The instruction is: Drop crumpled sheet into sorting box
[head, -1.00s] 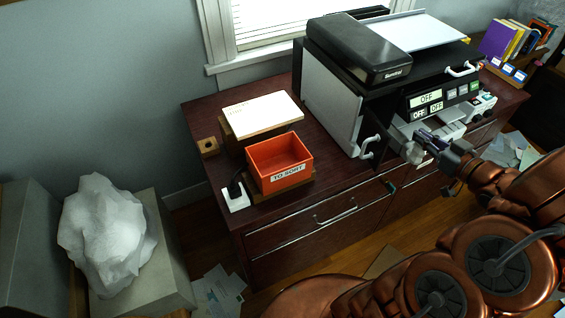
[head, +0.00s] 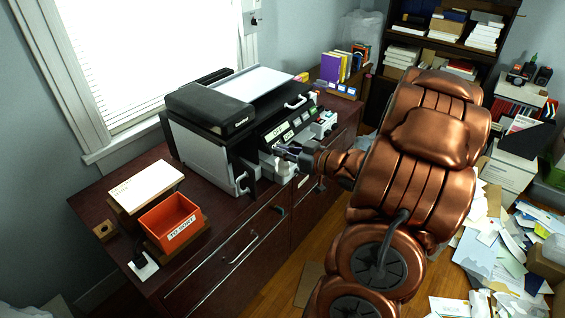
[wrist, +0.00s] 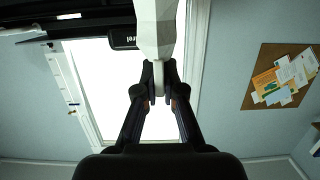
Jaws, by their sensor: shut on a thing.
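The orange sorting box (head: 170,224), labelled TO SORT, stands upright on the left part of the dark wooden cabinet top. Its visible inside looks empty. My gripper (head: 287,151) is in front of the printer's control panel, well to the right of the box. It is shut on the crumpled sheet (head: 284,167), a small pale lump in the head view. In the wrist view the sheet (wrist: 156,28) is a white faceted shape, pinched between the fingertips of my gripper (wrist: 158,82). The sheet's far end is cut off at the top of that view.
The black and grey printer (head: 205,130) stands between the box and my gripper. Loose papers (head: 490,245) cover the floor at right.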

